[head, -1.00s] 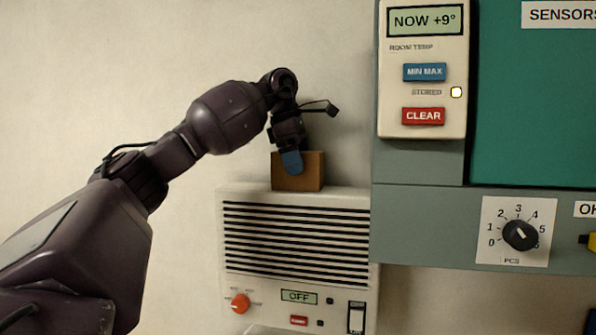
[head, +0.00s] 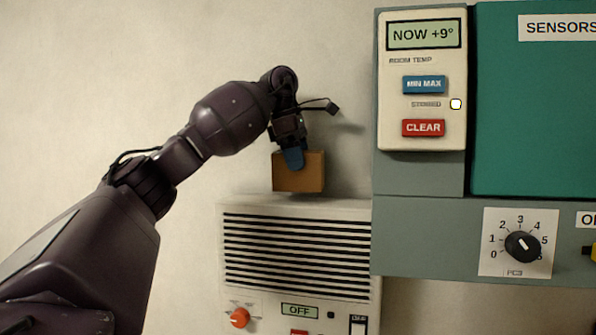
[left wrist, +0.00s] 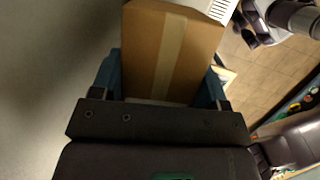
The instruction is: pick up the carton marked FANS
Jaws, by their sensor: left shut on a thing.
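A brown carton (head: 300,175) is in the jaws of my left gripper (head: 292,158), just above the top of the white slatted unit. No FANS marking shows on the sides in view. In the left wrist view the carton (left wrist: 150,50), with a paler tape strip down its middle, fills the space between the two blue fingers of the left gripper (left wrist: 161,82). The gripper points down and is shut on it. My right gripper is in neither view.
The white slatted unit (head: 298,206) has an orange knob (head: 239,318) and a display reading OFF. To the right, a grey cabinet (head: 420,225) carries a room temperature panel (head: 424,62) and a dial (head: 521,245). The wall behind the arm is bare.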

